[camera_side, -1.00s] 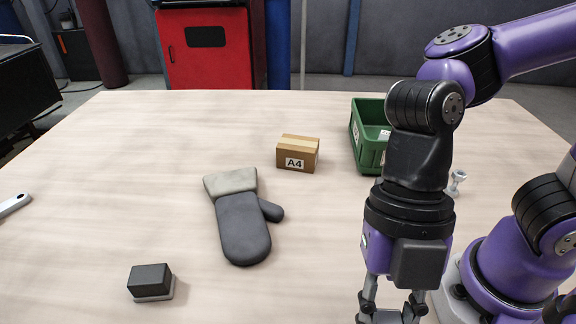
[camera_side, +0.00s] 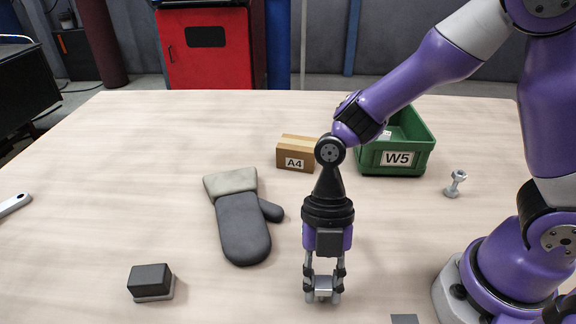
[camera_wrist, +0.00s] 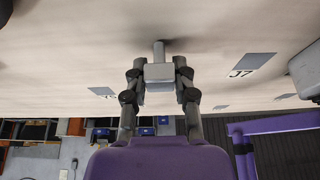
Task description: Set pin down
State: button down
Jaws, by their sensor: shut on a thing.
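My gripper (camera_side: 322,293) is low over the front middle of the table, pointing down. It is shut on the pin (camera_side: 324,283), whose pale grey block-like part shows between the fingertips. In the wrist view the gripper (camera_wrist: 160,76) holds the same block, and the pin's round shaft (camera_wrist: 159,50) sticks out beyond the fingertips toward the table surface. A shadow lies close to the shaft's end. I cannot tell whether the pin touches the table.
A grey J7 label (camera_wrist: 252,66) lies on the table. Left are a glove (camera_side: 243,230) and a black-topped block (camera_side: 151,281). Behind are an A4 carton (camera_side: 297,154) and green W5 bin (camera_side: 418,165). A metal bolt (camera_side: 455,184) stands right. Table around the gripper looks clear.

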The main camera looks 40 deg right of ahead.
jog(key=shift+f, duration=0.2)
jog(key=c, duration=0.7)
grip_release()
jog(key=shift+r, duration=0.1)
jog(key=v, duration=1.1)
jog(key=d+r+m+t+h, duration=0.1)
jog(key=d+r+m+t, duration=0.1)
jog(key=m, duration=0.7)
jog(key=d+r+m+t+h, duration=0.1)
jog(key=d+m+t, duration=0.3)
jog(key=m, duration=0.5)
jog(key=s+d+r+m+t+h, duration=0.1)
jog(key=d+r+m+t, duration=0.2)
jog(key=d+m, duration=0.4)
jog(key=shift+s+m, duration=0.15)
jog(key=shift+m, duration=0.85)
